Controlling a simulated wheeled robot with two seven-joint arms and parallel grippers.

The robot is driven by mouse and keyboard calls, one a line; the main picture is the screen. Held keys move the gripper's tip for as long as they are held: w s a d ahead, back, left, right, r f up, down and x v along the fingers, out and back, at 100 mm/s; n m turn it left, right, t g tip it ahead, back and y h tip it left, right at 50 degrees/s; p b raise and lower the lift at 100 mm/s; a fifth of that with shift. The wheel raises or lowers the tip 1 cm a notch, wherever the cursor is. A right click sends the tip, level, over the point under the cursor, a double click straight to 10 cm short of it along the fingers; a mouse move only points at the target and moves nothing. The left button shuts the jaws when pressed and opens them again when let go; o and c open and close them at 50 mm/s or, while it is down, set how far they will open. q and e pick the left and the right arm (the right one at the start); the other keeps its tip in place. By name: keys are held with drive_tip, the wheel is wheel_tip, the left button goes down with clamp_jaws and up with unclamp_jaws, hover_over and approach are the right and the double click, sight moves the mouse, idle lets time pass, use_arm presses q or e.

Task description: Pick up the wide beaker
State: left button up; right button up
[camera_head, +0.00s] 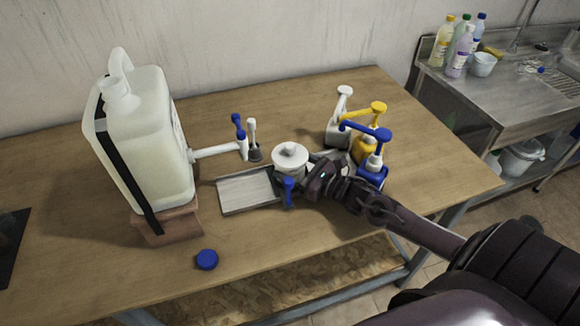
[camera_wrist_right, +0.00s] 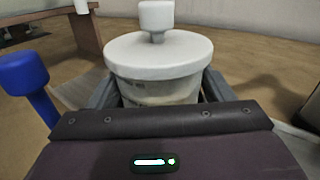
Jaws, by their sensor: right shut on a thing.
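The wide beaker (camera_head: 290,158) is a squat, pale round vessel with a white knobbed lid, upright near the middle of the table. My right gripper (camera_head: 306,170) reaches it from the right and is shut on its sides. In the right wrist view the wide beaker (camera_wrist_right: 165,80) stands between the two dark fingers, its lid above them. The fingertips are hidden behind its body. I cannot tell whether its base touches the table. My left gripper is not in view.
A blue-topped item (camera_head: 288,190) stands close by my right gripper. A grey tray (camera_head: 247,208) lies left of the beaker. A large drum (camera_head: 150,140) with a spout stands further left. Pump bottles (camera_head: 372,172) crowd the right. A blue cap (camera_head: 207,259) lies in front.

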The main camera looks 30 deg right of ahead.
drive_tip(key=shift+r, duration=0.15)
drive_tip(key=shift+c, duration=0.3)
wheel_tip(320, 180, up, 20)
drive_tip(key=b, duration=0.1)
